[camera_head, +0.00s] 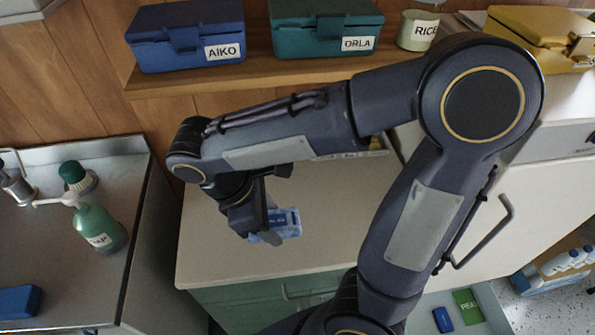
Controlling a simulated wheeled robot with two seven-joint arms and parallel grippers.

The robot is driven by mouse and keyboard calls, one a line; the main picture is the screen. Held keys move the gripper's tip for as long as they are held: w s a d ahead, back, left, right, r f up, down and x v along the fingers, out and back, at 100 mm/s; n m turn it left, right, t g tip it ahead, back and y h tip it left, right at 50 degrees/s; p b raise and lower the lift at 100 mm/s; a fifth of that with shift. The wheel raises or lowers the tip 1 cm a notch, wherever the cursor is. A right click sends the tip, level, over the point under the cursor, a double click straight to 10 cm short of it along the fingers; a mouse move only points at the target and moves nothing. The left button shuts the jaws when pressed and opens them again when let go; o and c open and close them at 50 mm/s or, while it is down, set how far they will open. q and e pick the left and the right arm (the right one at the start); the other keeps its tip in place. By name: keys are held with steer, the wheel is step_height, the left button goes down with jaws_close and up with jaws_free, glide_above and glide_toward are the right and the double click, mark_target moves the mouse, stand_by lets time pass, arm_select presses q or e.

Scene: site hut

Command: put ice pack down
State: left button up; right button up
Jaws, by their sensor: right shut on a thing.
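The ice pack (288,223) is a small blue, partly clear pack with a pale label. My right gripper (268,230) is shut on it, and the fingers cover its left part. The pack appears over the pale countertop (225,264), near the middle of the picture. Whether it touches the countertop or hangs just above it, I cannot tell. My right arm reaches across the picture from the lower right and hides part of the counter. My left gripper is not in view.
A shelf (258,75) above holds a blue AIKO box (186,38), a teal ORLA box (325,28) and a RICE tin (417,30). The countertop around the pack looks clear.

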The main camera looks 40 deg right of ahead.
steer(key=shift+w+d, duration=0.15)
steer(key=shift+w, duration=0.1)
steer(key=w+d+f+p, duration=0.2)
steer(key=w+d+f, duration=0.25)
steer(key=w, duration=0.25)
glide_above(281, 202)
steer(key=a, duration=0.2)
steer(key=f, duration=0.4)
steer(key=shift+d+f, duration=0.2)
steer(key=f, duration=0.4)
steer(key=shift+w+d+p, duration=0.2)
steer(key=shift+w+p, duration=0.05)
steer(key=shift+p, duration=0.15)
steer(key=shift+f, duration=0.1)
